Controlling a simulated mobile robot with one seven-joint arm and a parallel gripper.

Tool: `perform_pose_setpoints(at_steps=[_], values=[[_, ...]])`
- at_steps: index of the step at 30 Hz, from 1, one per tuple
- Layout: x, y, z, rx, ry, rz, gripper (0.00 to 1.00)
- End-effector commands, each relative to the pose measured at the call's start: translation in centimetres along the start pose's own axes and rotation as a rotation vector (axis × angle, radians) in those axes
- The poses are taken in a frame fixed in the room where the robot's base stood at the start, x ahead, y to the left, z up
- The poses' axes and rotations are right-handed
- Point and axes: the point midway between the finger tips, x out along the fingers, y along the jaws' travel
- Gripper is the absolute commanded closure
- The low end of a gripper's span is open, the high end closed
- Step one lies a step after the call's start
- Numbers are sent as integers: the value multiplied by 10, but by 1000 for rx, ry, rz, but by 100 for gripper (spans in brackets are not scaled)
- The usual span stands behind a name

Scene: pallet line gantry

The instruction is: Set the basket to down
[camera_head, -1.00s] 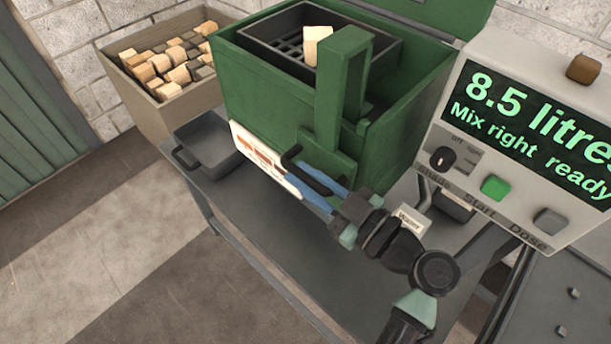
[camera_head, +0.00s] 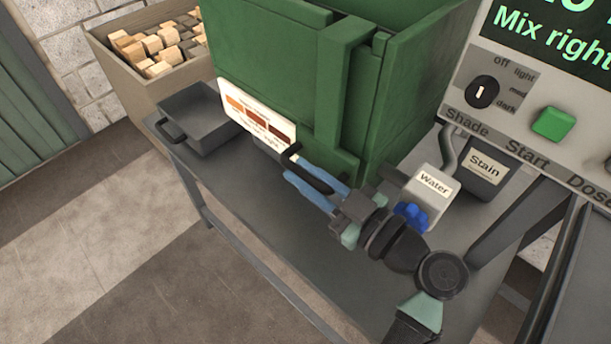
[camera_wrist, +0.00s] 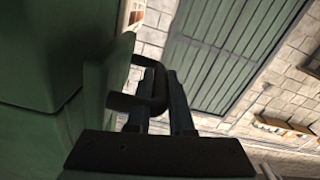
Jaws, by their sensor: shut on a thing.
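My gripper (camera_head: 308,181), with blue fingers, is shut on a dark bar handle (camera_head: 314,176) low on the front of the green tank (camera_head: 270,60). The handle is fixed to an upright green post (camera_head: 343,95) whose top stands only slightly above the tank's front rim. In the wrist view the dark handle (camera_wrist: 150,92) passes between the fingers of my gripper (camera_wrist: 163,85). The basket is not visible now; the tank wall and the picture's top edge hide the inside.
A box of wood blocks (camera_head: 125,75) stands at back left, beside a dark tray (camera_head: 200,118) on the bench (camera_head: 250,215). A Water container (camera_head: 432,190) and Stain container (camera_head: 487,165) stand right of the tank. A control panel (camera_head: 530,105) is at right.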

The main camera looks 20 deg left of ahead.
Motion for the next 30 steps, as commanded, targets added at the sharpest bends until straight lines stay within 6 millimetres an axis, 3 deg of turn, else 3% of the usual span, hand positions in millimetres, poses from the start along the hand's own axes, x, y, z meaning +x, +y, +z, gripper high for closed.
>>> perform_pose_setpoints(at_steps=[1, 8, 9, 13, 26, 30], values=[[-1, -2, 7, 11, -9, -2, 100], [-1, -3, 8, 16, -12, -3, 100], [-1, -3, 8, 16, -12, -3, 75], [-1, -2, 7, 14, -9, -2, 51], [-1, -1, 4, 8, -5, -1, 50], [-10, -1, 4, 8, -4, 0, 50]])
